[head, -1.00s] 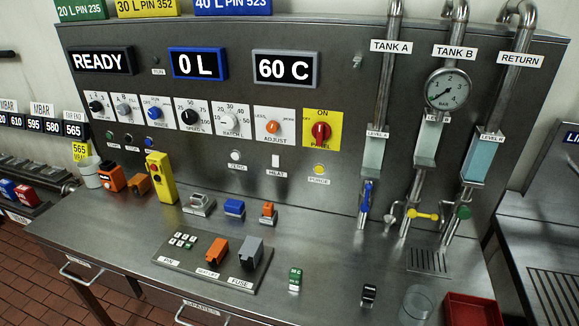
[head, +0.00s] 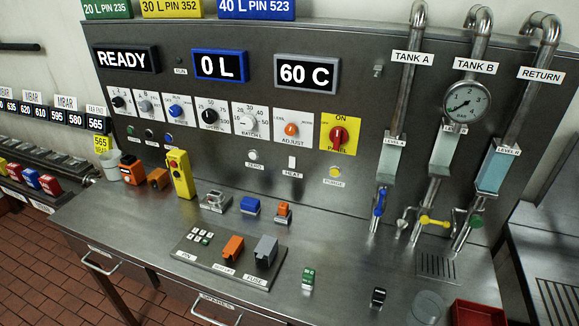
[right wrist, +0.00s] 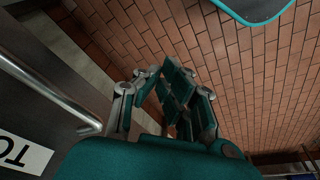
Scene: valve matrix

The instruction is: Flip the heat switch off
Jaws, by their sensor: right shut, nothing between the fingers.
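The heat switch (head: 292,162) is a small white rocker on the grey panel, above the HEAT label and between the ZERO button and the PURGE button. It is too small to tell its on or off position. My right gripper (right wrist: 180,95) shows in the right wrist view, its teal fingers closed together and empty. It is low, over the brick floor and beside a drawer front with a bar handle, away from the panel. Neither gripper shows in the head view.
The white ZERO button (head: 253,156) and yellow PURGE button (head: 335,171) flank the switch. The red PANEL knob (head: 339,136) is above right. A yellow pendant (head: 180,173), small blocks and a keypad plate (head: 215,262) stand on the steel counter. Valves (head: 430,221) are at the right.

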